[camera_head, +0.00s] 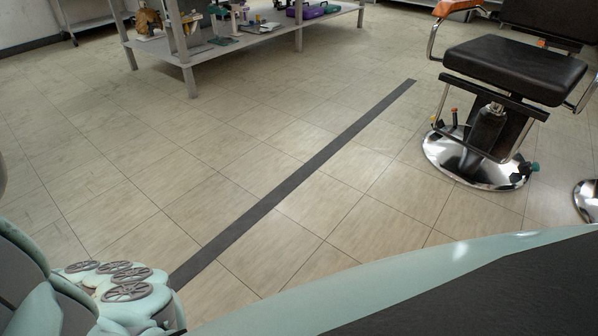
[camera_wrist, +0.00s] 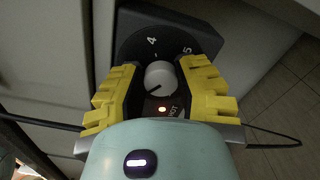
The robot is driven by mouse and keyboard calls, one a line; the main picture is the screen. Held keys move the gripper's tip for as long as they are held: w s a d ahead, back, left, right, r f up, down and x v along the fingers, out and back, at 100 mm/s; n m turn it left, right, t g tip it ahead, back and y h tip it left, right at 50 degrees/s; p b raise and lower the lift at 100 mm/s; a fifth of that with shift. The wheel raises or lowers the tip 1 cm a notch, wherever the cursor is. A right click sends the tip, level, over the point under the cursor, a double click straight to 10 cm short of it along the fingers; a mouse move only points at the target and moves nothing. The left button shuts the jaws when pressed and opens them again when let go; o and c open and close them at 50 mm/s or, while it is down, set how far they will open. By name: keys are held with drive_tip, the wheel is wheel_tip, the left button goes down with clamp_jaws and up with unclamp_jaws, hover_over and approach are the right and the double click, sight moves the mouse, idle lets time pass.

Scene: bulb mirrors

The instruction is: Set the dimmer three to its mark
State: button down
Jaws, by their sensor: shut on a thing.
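In the wrist view a dark dimmer plate (camera_wrist: 207,38) carries a round pale grey knob (camera_wrist: 160,77). The numbers 4 and 5 show above the knob and to its upper right, with a small tick under the 4. A dark pointer line on the knob slants toward the lower left. A small red light glows just below the knob, beside a partly covered label. My gripper (camera_wrist: 160,70) has its yellow fingers on either side of the knob and is shut on it. The fingers hide the rest of the scale. The dimmer is not in the head view.
In the head view a grey shelf table (camera_head: 240,42) with several items stands at the back. A black salon chair (camera_head: 515,70) stands at the right on a chrome base. A dark floor strip (camera_head: 300,178) crosses open tiled floor. A dark cable (camera_wrist: 40,120) shows in the wrist view.

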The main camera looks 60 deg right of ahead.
drive_tip(key=shift+f+n+b, duration=0.1)
drive_tip(key=shift+n+b, duration=0.2)
drive_tip(key=shift+n, duration=0.1)
drive_tip(key=c, duration=0.6)
unclamp_jaws()
drive_tip(key=d, duration=0.8)
drive_tip(key=s+d, duration=0.1)
drive_tip(key=d, duration=0.3)
drive_tip(key=shift+r, duration=0.2)
